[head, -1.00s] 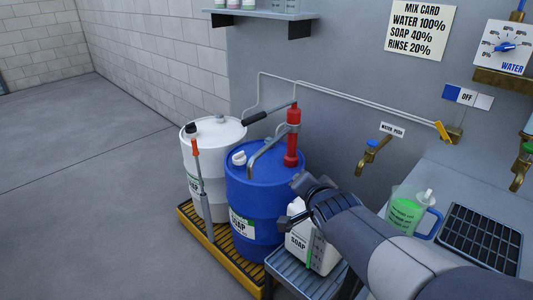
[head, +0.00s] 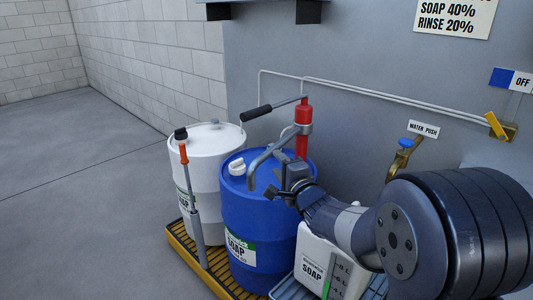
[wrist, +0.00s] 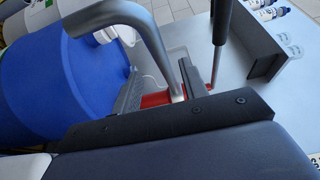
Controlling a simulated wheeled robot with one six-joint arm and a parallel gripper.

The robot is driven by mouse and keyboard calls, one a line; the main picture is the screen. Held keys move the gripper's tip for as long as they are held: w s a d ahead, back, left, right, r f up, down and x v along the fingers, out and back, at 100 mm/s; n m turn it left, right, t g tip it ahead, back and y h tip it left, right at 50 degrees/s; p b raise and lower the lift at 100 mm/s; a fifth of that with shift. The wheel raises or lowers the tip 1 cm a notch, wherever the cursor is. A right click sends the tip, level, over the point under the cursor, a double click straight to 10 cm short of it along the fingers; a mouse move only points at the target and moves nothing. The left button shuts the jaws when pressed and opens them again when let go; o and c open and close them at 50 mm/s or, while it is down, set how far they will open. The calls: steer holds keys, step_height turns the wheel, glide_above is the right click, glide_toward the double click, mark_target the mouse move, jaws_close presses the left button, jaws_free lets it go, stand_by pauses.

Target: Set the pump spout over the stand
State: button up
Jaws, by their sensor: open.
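The pump has a red body (head: 303,132), a black-gripped handle (head: 257,113) and a bent grey spout (head: 268,153). It stands on the blue soap drum (head: 243,208), and its spout hangs over the drum top at the left. My gripper (head: 285,168) is open close beside the spout. In the wrist view, the spout (wrist: 165,45) runs in between the spread jaws (wrist: 163,88), with red pump parts behind; I cannot tell whether they touch. The slatted stand (head: 376,287) is at the drum's right, mostly hidden by the jug and my arm.
A white soap jug (head: 318,262) sits on the stand. A white drum (head: 207,150) and an orange-topped tool (head: 194,200) stand at the left on the yellow pallet (head: 184,247). A brass water tap (head: 399,160) and thin pipes run along the wall. The left floor is clear.

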steer(key=b+x, duration=0.1)
steer(key=x, duration=0.8)
steer(key=shift+w, duration=0.1)
jaws_close()
stand_by(0.4)
